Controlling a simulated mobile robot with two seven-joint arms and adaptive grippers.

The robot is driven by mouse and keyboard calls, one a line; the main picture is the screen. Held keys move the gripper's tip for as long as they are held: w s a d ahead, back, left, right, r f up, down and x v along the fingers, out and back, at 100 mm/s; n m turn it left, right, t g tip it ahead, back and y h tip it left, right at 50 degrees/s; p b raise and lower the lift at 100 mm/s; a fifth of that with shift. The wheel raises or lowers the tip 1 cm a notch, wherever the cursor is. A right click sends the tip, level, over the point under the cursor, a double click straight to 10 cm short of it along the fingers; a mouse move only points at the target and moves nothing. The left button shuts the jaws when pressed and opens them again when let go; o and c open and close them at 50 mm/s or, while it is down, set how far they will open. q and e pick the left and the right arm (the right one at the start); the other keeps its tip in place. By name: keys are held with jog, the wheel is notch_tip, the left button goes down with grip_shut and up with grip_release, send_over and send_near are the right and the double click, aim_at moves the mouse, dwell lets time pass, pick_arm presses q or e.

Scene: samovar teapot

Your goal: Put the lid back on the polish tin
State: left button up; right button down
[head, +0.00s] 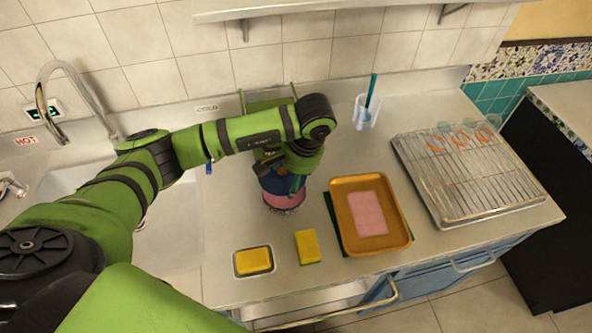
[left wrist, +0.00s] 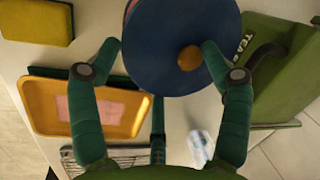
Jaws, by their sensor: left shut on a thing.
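The polish tin (head: 284,202) is round and pinkish and stands on the counter below my left gripper (head: 283,172). The dark blue lid (left wrist: 165,70) with an orange knob (left wrist: 189,58) fills the top middle of the left wrist view. My left gripper's fingers (left wrist: 160,48) are around the lid, one at its left edge and one by the knob, and are shut on it. In the head view the lid is just above the tin, partly hidden by the gripper. I cannot tell whether they touch. My right gripper is in neither view.
Right of the tin are an orange tray (head: 398,237) with a pink pad, and a yellow sponge (head: 307,246). Another sponge lies in a small dish (head: 236,271). A green tea box (left wrist: 285,75) stands behind my arm. A wire rack (head: 470,180) fills the right; the sink is left.

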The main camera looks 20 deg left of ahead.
pick_arm(q)
jog(key=shift+f, duration=0.6)
jog(key=b+x, duration=0.2)
jog(key=shift+d+f, duration=0.25)
jog(key=shift+f, duration=0.15)
jog(key=shift+f+b, duration=0.65)
jog(key=shift+b, duration=0.1)
jog(key=shift+b, duration=0.55)
dwell(0.3)
jog(key=shift+f+b, duration=0.1)
jog(key=shift+b, duration=0.75)
dwell(0.8)
jog(key=o, duration=1)
